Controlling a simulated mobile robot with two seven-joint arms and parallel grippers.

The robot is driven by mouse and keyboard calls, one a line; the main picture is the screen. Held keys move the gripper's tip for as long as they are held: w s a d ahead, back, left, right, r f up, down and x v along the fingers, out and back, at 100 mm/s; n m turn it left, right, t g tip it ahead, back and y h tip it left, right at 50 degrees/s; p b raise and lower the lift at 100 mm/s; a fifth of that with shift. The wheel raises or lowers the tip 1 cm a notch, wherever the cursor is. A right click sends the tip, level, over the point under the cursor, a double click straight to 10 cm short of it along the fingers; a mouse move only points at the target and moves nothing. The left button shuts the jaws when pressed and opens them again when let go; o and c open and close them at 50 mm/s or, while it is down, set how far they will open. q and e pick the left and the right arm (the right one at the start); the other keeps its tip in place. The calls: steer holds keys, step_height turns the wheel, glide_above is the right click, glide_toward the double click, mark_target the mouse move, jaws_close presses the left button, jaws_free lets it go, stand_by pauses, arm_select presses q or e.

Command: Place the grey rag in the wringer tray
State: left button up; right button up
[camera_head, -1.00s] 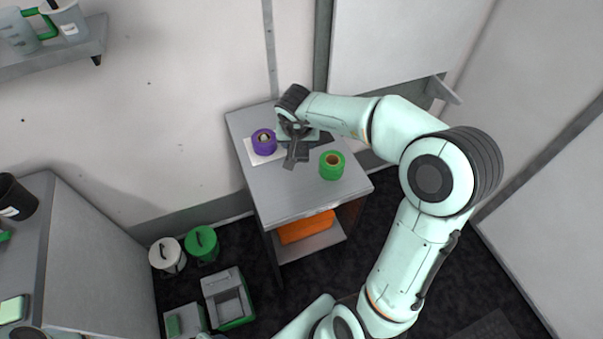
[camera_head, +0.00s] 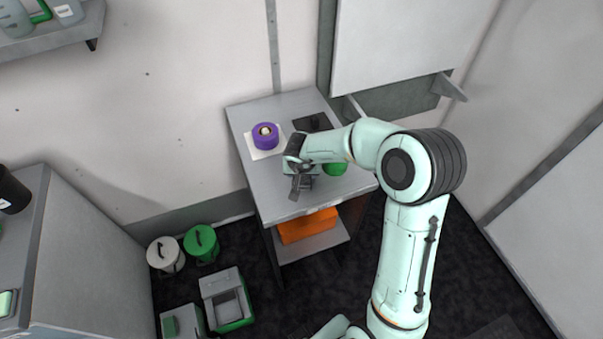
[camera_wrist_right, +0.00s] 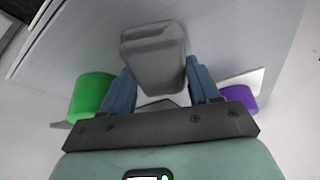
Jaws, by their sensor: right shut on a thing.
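The grey rag (camera_wrist_right: 153,55) is a folded, grey block between the fingers of my right gripper (camera_wrist_right: 160,90) in the right wrist view. In the head view this gripper (camera_head: 301,184) hangs over the front part of a grey side table, and its wrist hides most of the rag. The fingers are shut on the rag. A grey bin with a recessed top and green base (camera_head: 228,298) stands on the floor, left of the table; it may be the wringer tray, but I cannot be certain. My left gripper is not in view.
The table (camera_head: 285,205) holds a purple roll (camera_head: 265,136) on a white sheet, a green roll (camera_head: 335,169) partly behind my arm, and a dark square (camera_head: 312,122). Two lidded buckets (camera_head: 201,243) and a grey-green box (camera_head: 183,322) stand on the floor.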

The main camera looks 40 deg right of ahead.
steer(key=shift+w+r, duration=0.1)
steer(key=shift+r, duration=0.1)
steer(key=shift+w+f, duration=0.15)
steer(key=shift+w, duration=0.15)
steer(key=o, duration=1.1)
steer(key=shift+s, duration=0.15)
steer(key=shift+c, duration=0.2)
